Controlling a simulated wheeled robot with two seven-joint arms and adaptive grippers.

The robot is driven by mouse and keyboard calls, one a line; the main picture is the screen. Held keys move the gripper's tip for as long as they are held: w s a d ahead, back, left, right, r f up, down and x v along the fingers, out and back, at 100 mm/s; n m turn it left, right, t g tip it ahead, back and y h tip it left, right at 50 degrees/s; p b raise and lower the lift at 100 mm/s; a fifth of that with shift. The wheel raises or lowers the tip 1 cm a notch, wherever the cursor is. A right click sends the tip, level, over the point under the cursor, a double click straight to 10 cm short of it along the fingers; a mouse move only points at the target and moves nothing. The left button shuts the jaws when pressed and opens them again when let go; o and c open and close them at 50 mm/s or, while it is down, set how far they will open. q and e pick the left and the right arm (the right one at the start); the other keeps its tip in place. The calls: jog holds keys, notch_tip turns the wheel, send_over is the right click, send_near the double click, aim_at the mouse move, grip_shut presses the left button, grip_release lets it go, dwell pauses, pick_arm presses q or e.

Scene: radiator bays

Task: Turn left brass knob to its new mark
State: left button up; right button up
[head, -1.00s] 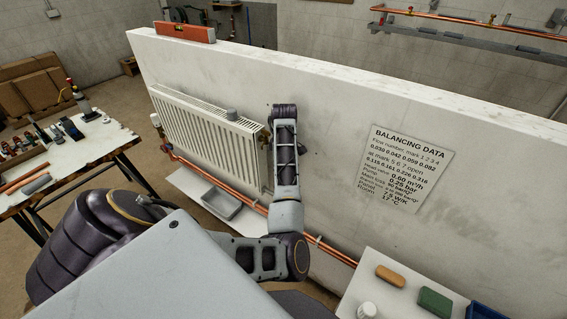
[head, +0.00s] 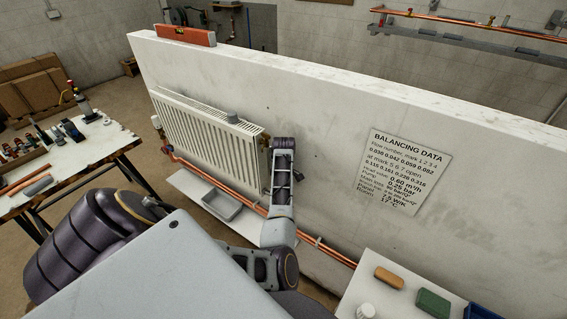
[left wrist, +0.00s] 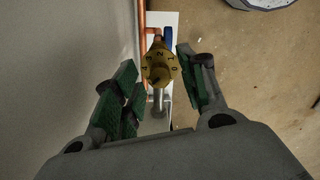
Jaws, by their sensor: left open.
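A round brass knob (left wrist: 159,65) with a dial of dark numerals shows in the left wrist view, above a grey metal stem. The numerals run from 0 at the right over the top to 4 at the left; I cannot read the set mark surely. My left gripper (left wrist: 156,58) is open, its green-padded fingers on either side of the knob, with gaps visible. I cannot tell whether the knob is level with the fingertips or beyond them. In the head view my left arm stands by the radiator's right end and its jaws cannot be made out; brass (head: 264,140) shows beside it.
A white radiator (head: 205,125) hangs on the low white wall, copper pipes (head: 235,197) below it. A grey tray (head: 222,204) lies beneath. A balancing data plate (head: 405,172) is on the wall at right. A tool-covered workbench (head: 75,160) stands at left.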

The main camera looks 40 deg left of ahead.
pick_arm(q)
jog(key=shift+f, duration=0.1)
jog(key=shift+c, duration=0.3)
grip_shut()
jog(key=shift+m, duration=0.4)
jog(key=m, duration=1.3)
jog(key=shift+m, duration=2)
